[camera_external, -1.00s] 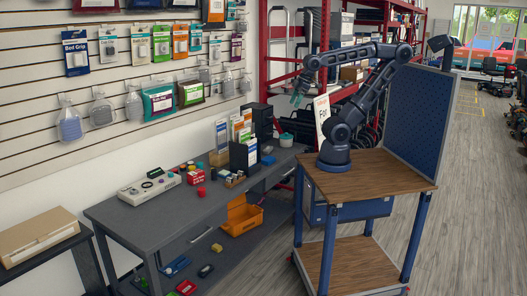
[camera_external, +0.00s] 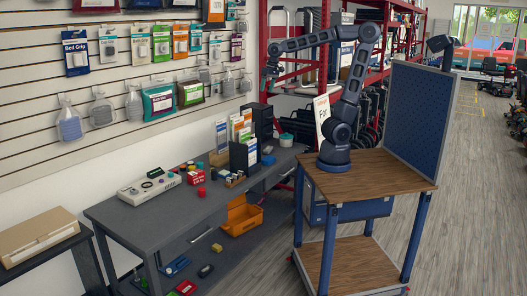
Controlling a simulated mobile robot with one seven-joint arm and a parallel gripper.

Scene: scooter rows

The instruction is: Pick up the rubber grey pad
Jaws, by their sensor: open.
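Several greyish pads in clear packs hang on the slatted wall at the left. One is a blue-grey pad (camera_external: 69,126), another is a grey pad (camera_external: 101,112), and a third grey pad (camera_external: 134,106) hangs beside it. A smaller grey pad (camera_external: 228,84) hangs farther right. I cannot tell which of them is the rubber grey pad. My gripper (camera_external: 269,73) is at the end of my outstretched arm, high above the workbench and right of the hanging packs. It is open, small in view, and appears empty, apart from every pack.
A red shelf rack (camera_external: 325,50) stands behind my arm.

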